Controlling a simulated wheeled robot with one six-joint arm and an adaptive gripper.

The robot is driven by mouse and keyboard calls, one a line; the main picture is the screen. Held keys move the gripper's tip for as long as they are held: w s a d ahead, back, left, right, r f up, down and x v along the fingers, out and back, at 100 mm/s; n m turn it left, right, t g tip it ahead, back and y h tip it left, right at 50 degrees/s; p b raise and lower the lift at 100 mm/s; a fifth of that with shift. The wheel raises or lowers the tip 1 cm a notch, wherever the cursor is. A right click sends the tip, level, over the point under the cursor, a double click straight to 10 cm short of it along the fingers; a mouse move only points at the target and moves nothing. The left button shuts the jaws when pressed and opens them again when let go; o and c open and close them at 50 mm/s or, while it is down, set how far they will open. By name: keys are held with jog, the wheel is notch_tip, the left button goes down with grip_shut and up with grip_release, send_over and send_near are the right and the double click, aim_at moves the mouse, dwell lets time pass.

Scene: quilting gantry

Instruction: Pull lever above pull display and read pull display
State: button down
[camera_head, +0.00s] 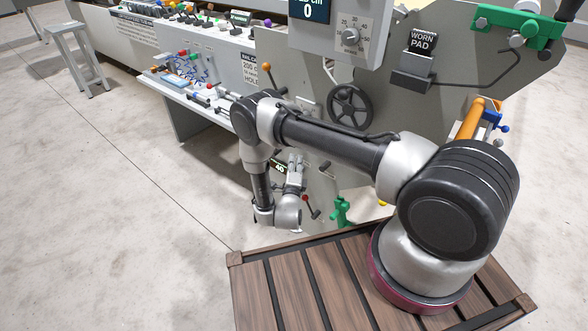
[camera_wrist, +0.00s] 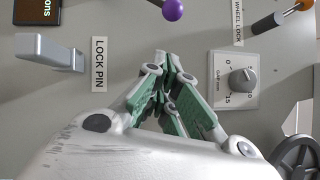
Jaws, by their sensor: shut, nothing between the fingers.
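My gripper (camera_head: 297,160) is beside the grey machine panel, with no object visible in it. In the wrist view its green-padded fingers (camera_wrist: 170,72) come together at the tips and look closed. A small lit display (camera_head: 280,166) shows just left of the gripper in the head view, partly covered and too small to read surely. In the wrist view a dark display (camera_wrist: 38,8) with orange letters is cut off at the top left. A purple-knobbed lever (camera_wrist: 173,9) shows at the top edge, apart from the fingers. I cannot tell which display is the pull display.
A grey handle (camera_wrist: 48,52) stands beside the LOCK PIN label (camera_wrist: 98,65). A dial (camera_wrist: 240,80) and an orange-tipped wheel lock lever (camera_wrist: 280,17) are to the right. A black handwheel (camera_head: 349,106) is on the panel. Open floor (camera_head: 90,220) lies left.

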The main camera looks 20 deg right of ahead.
jog(key=w+r, duration=0.1)
jog(key=w, duration=0.6)
jog(key=shift+a+r, duration=0.2)
jog(key=shift+r, duration=0.05)
